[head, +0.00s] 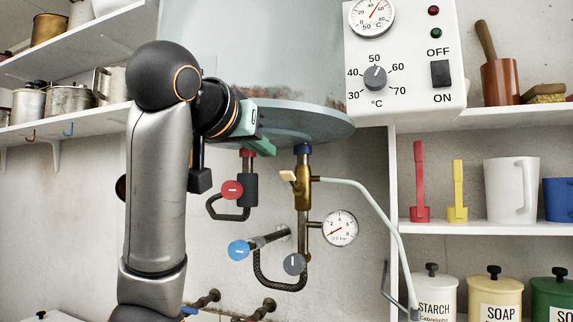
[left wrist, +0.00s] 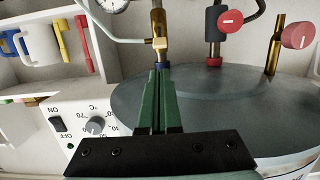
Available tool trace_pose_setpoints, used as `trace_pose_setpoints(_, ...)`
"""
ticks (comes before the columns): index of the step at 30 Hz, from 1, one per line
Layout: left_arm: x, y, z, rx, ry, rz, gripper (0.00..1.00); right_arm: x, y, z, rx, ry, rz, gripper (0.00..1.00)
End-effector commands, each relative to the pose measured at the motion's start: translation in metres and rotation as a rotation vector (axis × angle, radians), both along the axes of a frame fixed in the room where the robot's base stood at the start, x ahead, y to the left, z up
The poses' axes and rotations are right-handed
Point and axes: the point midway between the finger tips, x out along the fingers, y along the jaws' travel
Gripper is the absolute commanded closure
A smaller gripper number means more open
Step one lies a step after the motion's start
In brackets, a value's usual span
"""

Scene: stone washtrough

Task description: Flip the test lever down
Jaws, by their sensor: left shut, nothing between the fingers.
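The test lever (head: 288,176) is a small cream tab on the brass valve (head: 304,194) below the tank. In the head view it sticks out to the left of the valve and tilts slightly up. It also shows in the left wrist view, where a cream lever (left wrist: 160,43) sits just beyond the fingertips. My left gripper (head: 262,143), with green fingers, is shut and empty, close to the tank's underside and up-left of the lever. In the left wrist view its closed fingertips (left wrist: 159,70) point at the valve, seemingly with a small gap. My right gripper is not in view.
The grey tank (head: 300,119) hangs just above the lever. A red-knobbed valve (head: 232,190), a blue knob (head: 238,250), a grey knob (head: 295,264) and a pressure gauge (head: 341,228) surround it. A pale hose (head: 375,205) runs right. The control box (head: 405,60) is upper right.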

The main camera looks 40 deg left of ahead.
Motion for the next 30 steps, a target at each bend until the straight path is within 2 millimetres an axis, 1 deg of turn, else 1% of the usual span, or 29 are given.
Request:
trace_pose_setpoints(4,0.005,0.0,0.0,-0.001,0.001,-0.003,1.0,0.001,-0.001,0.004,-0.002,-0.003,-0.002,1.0)
trace_pose_setpoints(8,0.018,0.002,-0.001,0.0,0.003,-0.004,1.0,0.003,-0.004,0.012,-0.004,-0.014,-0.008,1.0)
trace_pose_setpoints(10,0.027,0.005,-0.003,-0.002,0.005,-0.003,1.0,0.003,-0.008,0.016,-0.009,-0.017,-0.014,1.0)
trace_pose_setpoints(15,0.059,0.014,-0.01,-0.001,0.005,0.001,1.0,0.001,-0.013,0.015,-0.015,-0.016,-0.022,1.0)
trace_pose_setpoints(18,0.075,0.018,-0.014,-0.001,0.004,0.0,1.0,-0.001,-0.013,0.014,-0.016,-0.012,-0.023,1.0)
trace_pose_setpoints(21,0.086,0.021,-0.015,0.0,0.002,0.0,1.0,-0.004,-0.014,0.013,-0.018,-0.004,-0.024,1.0)
trace_pose_setpoints(25,0.095,0.023,-0.017,0.0,0.001,0.0,1.0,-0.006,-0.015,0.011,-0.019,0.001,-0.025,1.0)
trace_pose_setpoints(30,0.097,0.023,-0.018,0.001,0.0,0.0,1.0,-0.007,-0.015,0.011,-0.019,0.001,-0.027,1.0)
